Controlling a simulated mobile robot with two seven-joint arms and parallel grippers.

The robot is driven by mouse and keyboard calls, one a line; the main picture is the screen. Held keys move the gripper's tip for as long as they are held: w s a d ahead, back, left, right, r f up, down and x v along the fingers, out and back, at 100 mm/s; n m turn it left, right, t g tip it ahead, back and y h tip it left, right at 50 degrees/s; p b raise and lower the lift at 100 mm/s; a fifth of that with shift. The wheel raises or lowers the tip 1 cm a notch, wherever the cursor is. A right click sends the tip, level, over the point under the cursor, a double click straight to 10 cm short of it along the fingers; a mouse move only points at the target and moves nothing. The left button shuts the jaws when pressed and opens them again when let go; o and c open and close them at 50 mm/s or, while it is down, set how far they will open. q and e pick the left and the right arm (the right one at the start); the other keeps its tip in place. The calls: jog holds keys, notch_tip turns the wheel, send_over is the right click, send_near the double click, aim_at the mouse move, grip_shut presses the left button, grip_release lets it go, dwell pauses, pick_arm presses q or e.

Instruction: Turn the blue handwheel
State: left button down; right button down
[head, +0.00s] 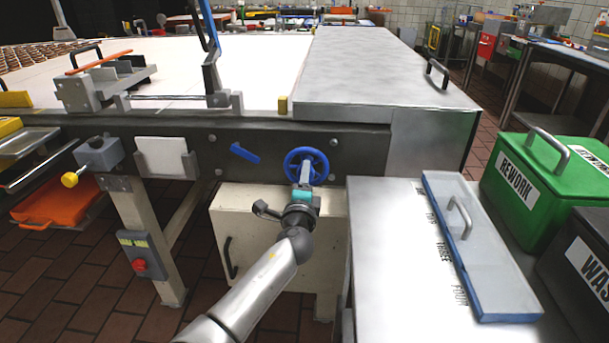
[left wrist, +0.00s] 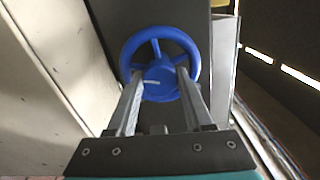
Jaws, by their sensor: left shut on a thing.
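The blue handwheel (head: 292,158) is mounted on the dark side rail of the conveyor, near the middle of the head view. It has a round rim, spokes and a hub. My left gripper (head: 304,178) reaches it from below and in front. In the left wrist view the handwheel (left wrist: 160,62) lies straight ahead, and the two fingers of my left gripper (left wrist: 160,84) reach to its hub, one on each side. The left gripper is shut on the handwheel. The fingers hide the lower part of the rim. My right gripper is not in view.
A blue lever (head: 245,153) is on the rail left of the handwheel. A cream cabinet (head: 240,240) is below. A red button box (head: 140,258) is at left.

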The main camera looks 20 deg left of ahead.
pick_arm(q)
jog(key=m, duration=0.2)
jog(key=shift+m+p, duration=0.4)
jog(key=m+p, duration=0.1)
jog(key=m, duration=0.1)
jog(key=shift+m, duration=0.3)
jog(key=shift+m+p, duration=0.4)
jog(key=shift+m, duration=1)
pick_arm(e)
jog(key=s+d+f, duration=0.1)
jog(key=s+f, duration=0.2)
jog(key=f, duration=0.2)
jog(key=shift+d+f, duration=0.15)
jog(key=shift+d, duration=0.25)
pick_arm(q)
jog(key=shift+c, duration=1.5)
grip_release()
jog(key=shift+s, duration=0.15)
